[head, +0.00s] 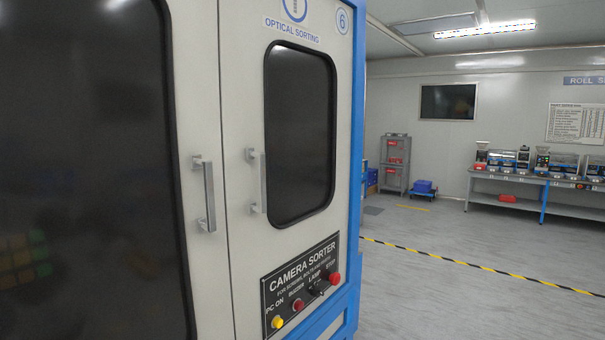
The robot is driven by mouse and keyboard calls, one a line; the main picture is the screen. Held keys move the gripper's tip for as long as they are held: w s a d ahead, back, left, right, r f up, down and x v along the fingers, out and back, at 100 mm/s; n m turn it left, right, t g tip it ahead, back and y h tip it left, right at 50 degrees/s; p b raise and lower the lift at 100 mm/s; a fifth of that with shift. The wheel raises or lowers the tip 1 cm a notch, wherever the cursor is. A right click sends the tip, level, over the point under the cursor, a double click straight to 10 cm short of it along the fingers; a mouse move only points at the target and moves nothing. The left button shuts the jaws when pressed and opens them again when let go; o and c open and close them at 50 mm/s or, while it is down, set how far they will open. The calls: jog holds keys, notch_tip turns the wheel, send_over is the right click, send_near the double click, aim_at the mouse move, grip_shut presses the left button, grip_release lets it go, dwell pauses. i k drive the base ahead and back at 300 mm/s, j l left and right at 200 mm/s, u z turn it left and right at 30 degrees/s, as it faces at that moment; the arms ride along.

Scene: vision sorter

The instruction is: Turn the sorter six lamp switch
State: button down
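The sorter cabinet (240,190) stands close on the left, white with blue edges, marked with a number 6 (342,21) at its top right. Its black "CAMERA SORTER" panel (300,278) is low on the right door. The lamp switch (317,288) is a small black knob under the LAMP label; its exact angle is too small to tell. A yellow button (278,322), a red buzzer button (298,305) and a red stop button (334,278) sit in the same row. My gripper is not in view.
Two door handles (205,194) and (257,180) stick out from the cabinet doors. The floor (450,275) to the right is clear, crossed by a yellow-black line (480,265). A workbench (540,190) and a shelf (396,165) stand at the back.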

aim_at(316, 290)
jog(key=i+l, duration=0.1)
jog(key=l, duration=0.3)
jog(key=i+l, duration=0.15)
jog(key=l, duration=0.25)
jog(key=i+l, duration=0.1)
jog(key=l, duration=0.3)
jog(key=i+l+u, duration=0.1)
jog(key=l, duration=0.3)
